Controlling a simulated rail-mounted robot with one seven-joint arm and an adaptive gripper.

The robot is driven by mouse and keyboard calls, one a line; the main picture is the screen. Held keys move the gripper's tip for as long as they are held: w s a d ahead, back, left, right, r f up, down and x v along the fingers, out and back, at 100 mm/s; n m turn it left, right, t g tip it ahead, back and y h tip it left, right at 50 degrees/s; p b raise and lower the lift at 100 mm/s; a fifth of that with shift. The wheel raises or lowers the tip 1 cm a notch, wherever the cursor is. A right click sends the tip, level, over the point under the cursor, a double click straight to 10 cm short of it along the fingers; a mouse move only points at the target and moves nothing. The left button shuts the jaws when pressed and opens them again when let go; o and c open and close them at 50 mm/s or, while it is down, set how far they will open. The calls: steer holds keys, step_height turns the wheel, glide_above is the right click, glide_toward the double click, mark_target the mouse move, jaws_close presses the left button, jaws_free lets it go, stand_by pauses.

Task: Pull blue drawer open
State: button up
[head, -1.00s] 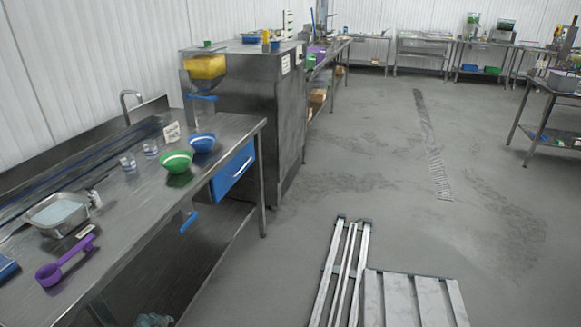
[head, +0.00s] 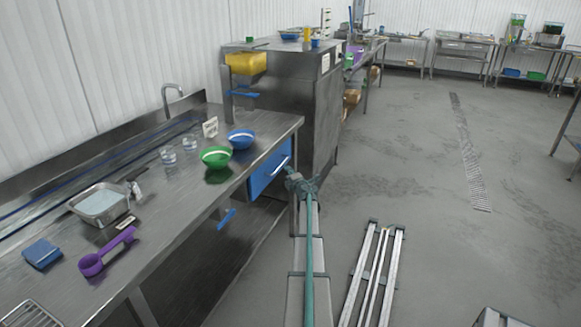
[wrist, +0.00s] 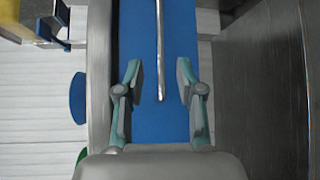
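The blue drawer (head: 261,180) sits under the right end of the steel counter, and its front looks flush with the counter in the head view. Its silver bar handle (head: 280,165) runs along the front. My gripper (head: 301,184) is just right of the drawer front. In the wrist view the blue drawer front (wrist: 135,35) fills the middle, and the handle (wrist: 159,45) reaches down between the fingers. My gripper (wrist: 159,85) is open there, one finger on each side of the handle with gaps to both. I cannot tell how far the fingers are from the drawer front.
On the counter (head: 160,215) stand a green bowl (head: 216,158), a blue bowl (head: 241,140), a metal tray (head: 100,204) and a purple scoop (head: 105,251). A steel cabinet (head: 318,105) stands just beyond the drawer.

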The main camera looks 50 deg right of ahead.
mark_target(281, 166)
steer(key=p+x, duration=0.1)
steer(key=x, duration=0.9)
steer(key=shift+w+d+f, duration=0.1)
steer(key=shift+w+f, duration=0.05)
steer(key=shift+w, duration=0.2)
jaws_close()
